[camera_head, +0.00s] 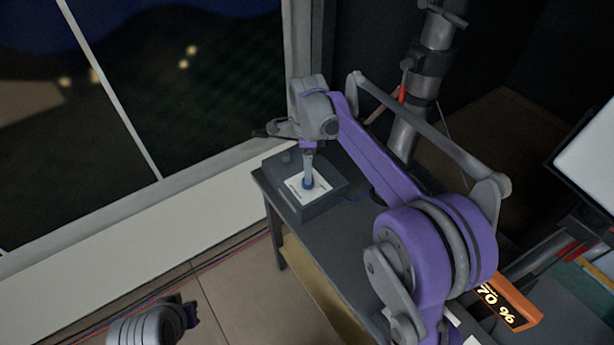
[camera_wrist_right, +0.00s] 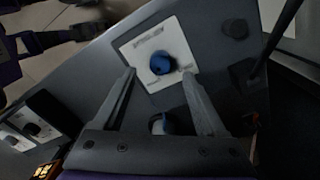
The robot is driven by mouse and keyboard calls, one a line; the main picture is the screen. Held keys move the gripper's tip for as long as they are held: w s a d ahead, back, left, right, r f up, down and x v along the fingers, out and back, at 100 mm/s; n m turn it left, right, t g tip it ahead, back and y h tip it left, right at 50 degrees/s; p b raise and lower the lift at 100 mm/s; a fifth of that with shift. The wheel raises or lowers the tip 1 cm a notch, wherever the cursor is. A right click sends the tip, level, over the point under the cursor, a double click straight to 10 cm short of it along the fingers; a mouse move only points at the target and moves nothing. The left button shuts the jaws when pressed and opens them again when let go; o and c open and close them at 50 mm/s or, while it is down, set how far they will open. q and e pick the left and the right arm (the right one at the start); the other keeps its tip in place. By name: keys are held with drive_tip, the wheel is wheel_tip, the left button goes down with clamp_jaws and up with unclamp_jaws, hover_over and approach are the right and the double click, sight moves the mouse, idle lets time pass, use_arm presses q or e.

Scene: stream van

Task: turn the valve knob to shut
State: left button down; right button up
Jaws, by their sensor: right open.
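The valve knob (camera_head: 307,183) is small and blue and sits on a white plate (camera_head: 318,190) on top of a dark grey box. In the right wrist view the knob (camera_wrist_right: 162,63) is round, with small print on the plate around it that is too small to read. My right gripper (camera_head: 308,165) points down over the knob. In the wrist view its two fingers (camera_wrist_right: 157,73) are apart, with the knob just beyond and between their tips. I see no contact.
The dark box (camera_head: 325,203) stands at the end of a dark table (camera_head: 312,232), close to the window ledge (camera_head: 120,228). A vertical grey pole (camera_head: 428,70) rises behind my arm. An orange display reading 70 % (camera_head: 507,303) lies at lower right. Tiled floor shows at lower left.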

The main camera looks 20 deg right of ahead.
drive_tip(key=shift+f, duration=2.3)
clamp_jaws()
